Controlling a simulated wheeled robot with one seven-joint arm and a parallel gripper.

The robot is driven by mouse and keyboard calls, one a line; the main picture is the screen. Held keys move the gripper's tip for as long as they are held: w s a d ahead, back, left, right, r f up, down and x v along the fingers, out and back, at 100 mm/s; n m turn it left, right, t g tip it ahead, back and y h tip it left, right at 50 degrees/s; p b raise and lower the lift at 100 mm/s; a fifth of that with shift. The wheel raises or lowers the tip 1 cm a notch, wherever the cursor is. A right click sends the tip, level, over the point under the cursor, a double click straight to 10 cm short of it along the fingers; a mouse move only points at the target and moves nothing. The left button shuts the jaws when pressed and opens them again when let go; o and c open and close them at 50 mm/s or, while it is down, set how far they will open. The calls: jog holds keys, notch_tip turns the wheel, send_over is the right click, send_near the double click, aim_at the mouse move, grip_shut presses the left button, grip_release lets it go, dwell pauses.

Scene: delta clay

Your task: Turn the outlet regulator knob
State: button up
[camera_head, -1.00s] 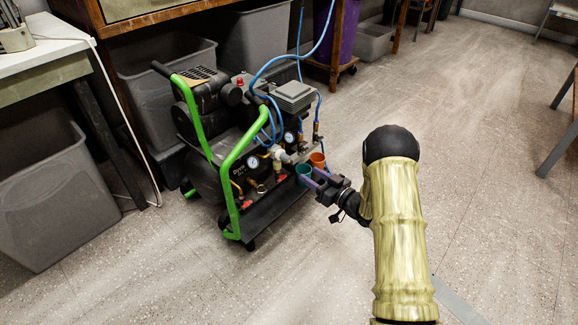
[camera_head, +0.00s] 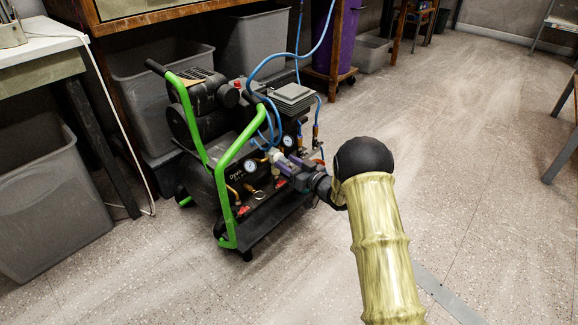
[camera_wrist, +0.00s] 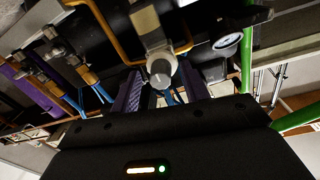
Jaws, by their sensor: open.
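The compressor with a green tube frame (camera_head: 226,180) stands on the floor in the head view. Its pale outlet regulator knob (camera_head: 274,154) is on the side facing my arm, partly covered by my gripper. In the wrist view the knob (camera_wrist: 160,73) shows as a round grey end below a brass-coloured body. My gripper (camera_head: 281,162) has purple fingers and reaches in from the right. In the wrist view my gripper (camera_wrist: 160,82) is open, with one finger on each side of the knob. I cannot tell whether either finger touches it.
A pressure gauge (camera_head: 250,167) sits left of the knob; it also shows in the wrist view (camera_wrist: 227,41). Blue hoses (camera_head: 262,90) loop above. Red-handled valves (camera_head: 242,210) sit low at the front. Grey bins (camera_head: 45,205) stand left.

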jog(key=shift+a, duration=0.1)
jog(key=c, duration=1)
jog(key=shift+a, duration=0.1)
jog(key=shift+s+n, duration=0.1)
jog(key=shift+n, duration=0.2)
jog(key=n+p, duration=0.2)
jog(key=n, duration=0.1)
jog(key=shift+p, duration=0.3)
jog(key=n+p, duration=0.2)
jog(key=n, duration=0.3)
jog(key=shift+f+n, duration=0.1)
jog(key=shift+n, duration=0.3)
jog(key=shift+d+f+n+y+p, duration=0.2)
jog(key=shift+n+p, duration=0.5)
jog(key=shift+n, duration=1.65)
jog(key=shift+r+n+y+p, duration=0.1)
jog(key=shift+n+y+p, duration=0.4)
jog(key=shift+n, duration=1.85)
